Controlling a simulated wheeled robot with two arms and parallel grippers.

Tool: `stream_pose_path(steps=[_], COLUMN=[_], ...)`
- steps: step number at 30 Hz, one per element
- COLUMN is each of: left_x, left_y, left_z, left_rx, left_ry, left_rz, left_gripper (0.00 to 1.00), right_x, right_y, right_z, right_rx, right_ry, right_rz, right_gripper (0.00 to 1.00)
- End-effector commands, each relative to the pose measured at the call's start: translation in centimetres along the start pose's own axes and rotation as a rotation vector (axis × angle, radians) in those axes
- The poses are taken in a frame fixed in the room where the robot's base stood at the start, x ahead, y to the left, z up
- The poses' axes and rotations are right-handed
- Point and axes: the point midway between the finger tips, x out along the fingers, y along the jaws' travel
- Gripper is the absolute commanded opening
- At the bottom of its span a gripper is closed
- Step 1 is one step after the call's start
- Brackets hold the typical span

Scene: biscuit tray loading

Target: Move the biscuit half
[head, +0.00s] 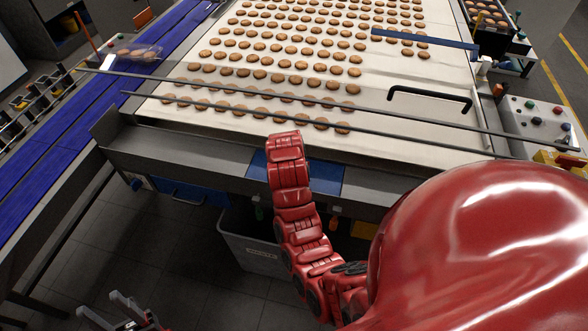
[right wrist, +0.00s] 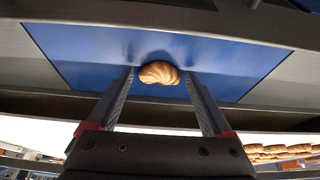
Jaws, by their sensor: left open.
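The biscuit half (right wrist: 159,73) is a small golden-brown piece on a blue mat (right wrist: 85,55) in the right wrist view. My right gripper (right wrist: 158,76) is open, with its fingertips on either side of the biscuit half and a small gap showing on each side. In the head view the blue mat (head: 328,180) lies at the front edge of the conveyor, and my red right arm hides the biscuit half and the right gripper. My left gripper (head: 100,306) is open and empty at the bottom left, low over the floor and partly cut off.
Rows of round biscuits (head: 273,47) lie on the pale conveyor (head: 420,75). Two thin bars (head: 300,97) cross above its near end. A grey bin (head: 240,248) stands below the front edge. A blue belt (head: 60,150) runs along the left. A control box (head: 535,120) is at right.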

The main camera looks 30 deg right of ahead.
Motion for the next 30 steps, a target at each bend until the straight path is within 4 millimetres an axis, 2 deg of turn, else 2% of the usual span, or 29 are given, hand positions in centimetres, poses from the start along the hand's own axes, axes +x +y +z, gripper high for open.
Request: stream_pose_path(steps=[1, 2, 10, 14, 17, 18, 21, 30], left_x=[0.0, 0.0, 0.0, -0.1, -0.2, 1.1, 3.4, 6.2], left_y=[0.0, 0.0, 0.0, 0.0, 0.0, -0.1, -0.2, -0.3], left_z=[0.0, 0.0, 0.0, 0.0, 0.0, -0.2, -0.6, -1.0], left_rx=[0.0, 0.0, 0.0, 0.0, 0.0, 0.0, 0.0, 0.0], left_ry=[0.0, 0.0, 0.0, 0.0, 0.0, -0.001, 0.001, 0.0], left_rz=[0.0, 0.0, 0.0, 0.0, 0.0, 0.0, 0.0, 0.0], left_gripper=[0.47, 0.47, 0.47, 0.47, 0.47, 0.47, 0.47, 0.47], right_x=[0.0, 0.0, -0.1, -1.1, -2.9, -4.5, -7.3, -13.9], right_y=[0.0, 0.0, 0.0, 0.0, -0.2, -0.1, -0.1, -0.2], right_z=[0.0, 0.0, 0.0, 0.0, -0.1, -0.3, -0.3, -0.2], right_rx=[0.0, 0.0, 0.0, 0.0, -0.001, 0.002, 0.001, 0.001], right_ry=[0.0, 0.0, 0.0, 0.001, 0.005, 0.001, -0.003, 0.001], right_rz=[0.0, 0.0, 0.0, 0.001, -0.004, -0.004, -0.003, -0.006], right_gripper=[0.95, 1.0, 1.0, 1.0, 1.0, 1.0, 1.0, 1.0])
